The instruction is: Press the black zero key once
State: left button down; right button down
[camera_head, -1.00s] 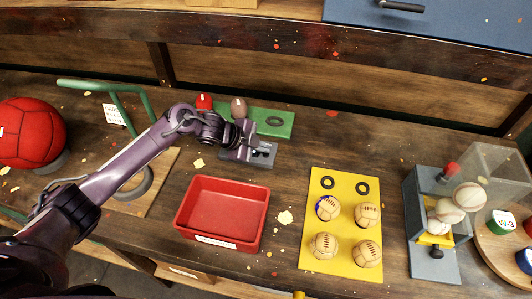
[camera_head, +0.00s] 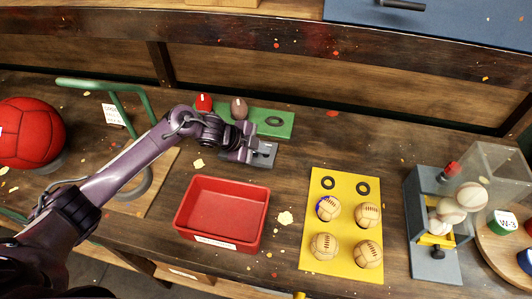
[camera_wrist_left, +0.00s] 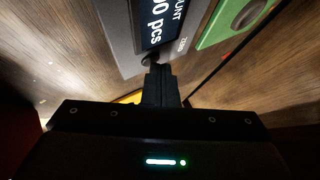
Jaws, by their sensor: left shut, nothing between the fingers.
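The grey counting device (camera_head: 262,161) sits on the bench in front of the green board. In the left wrist view its dark display (camera_wrist_left: 158,22) reads "0 pcs" in part. A small black round key (camera_wrist_left: 150,59) shows on its face just beyond my fingertips, partly hidden by them; I cannot tell whether they touch it. My left gripper (camera_head: 246,156) is over the left part of the device, and its shut, empty fingers (camera_wrist_left: 160,72) point at the key in the left wrist view. My right gripper is not in view.
A green board (camera_head: 273,122) with two small balls lies behind the device. A red tray (camera_head: 221,209) stands in front. A yellow board (camera_head: 343,228) with several balls is to the right, then a grey stand (camera_head: 432,262). A large red ball (camera_head: 30,133) is at left.

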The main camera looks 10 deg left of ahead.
aim_at(262, 156)
pick_arm(q)
jog(key=shift+r+p, duration=0.7)
jog(key=shift+r, duration=0.1)
notch_tip(262, 156, up, 5)
jog(key=p, duration=0.4)
dwell(0.3)
dwell(0.4)
